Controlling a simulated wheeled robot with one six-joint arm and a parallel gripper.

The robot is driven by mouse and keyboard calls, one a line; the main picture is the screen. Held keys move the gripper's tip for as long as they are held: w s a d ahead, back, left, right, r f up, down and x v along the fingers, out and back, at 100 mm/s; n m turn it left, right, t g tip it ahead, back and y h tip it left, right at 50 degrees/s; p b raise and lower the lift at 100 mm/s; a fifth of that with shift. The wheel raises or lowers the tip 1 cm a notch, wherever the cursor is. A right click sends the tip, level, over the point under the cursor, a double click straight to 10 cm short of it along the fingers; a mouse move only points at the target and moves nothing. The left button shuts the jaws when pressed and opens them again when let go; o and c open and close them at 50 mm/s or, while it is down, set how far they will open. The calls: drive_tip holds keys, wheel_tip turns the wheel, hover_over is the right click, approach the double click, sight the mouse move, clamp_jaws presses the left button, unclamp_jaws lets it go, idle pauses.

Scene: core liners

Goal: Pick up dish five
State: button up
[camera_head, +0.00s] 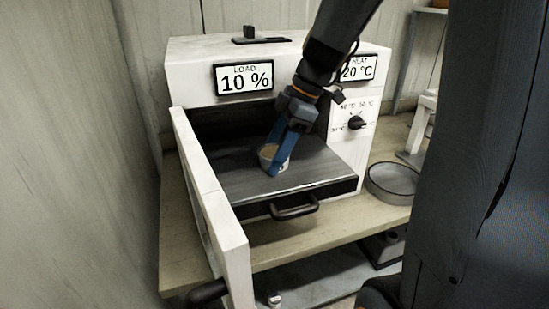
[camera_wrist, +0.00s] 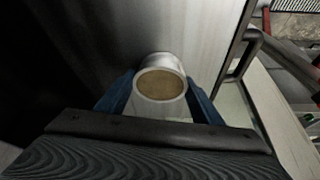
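A small pale round dish with tan material inside (camera_head: 268,152) is at the drawer tray of the white oven (camera_head: 200,75). No number is readable on it. My gripper (camera_head: 277,160) reaches down into the oven with its blue fingers at the dish. In the wrist view the dish (camera_wrist: 160,84) sits between the two fingers (camera_wrist: 160,95), which meet its sides left and right. The gripper looks shut on it. The head view does not clearly show whether the dish rests on the tray or is slightly raised.
The oven door (camera_head: 215,205) stands open at the left. The dark tray (camera_head: 240,187) is pulled out, with a handle (camera_head: 294,207) in front. Displays read 10 % load (camera_head: 244,78) and 20 °C. A round metal pan (camera_head: 392,180) is on the bench (camera_head: 310,236) at right.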

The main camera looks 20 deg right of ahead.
drive_tip(key=c, duration=0.6)
drive_tip(key=shift+c, duration=0.2)
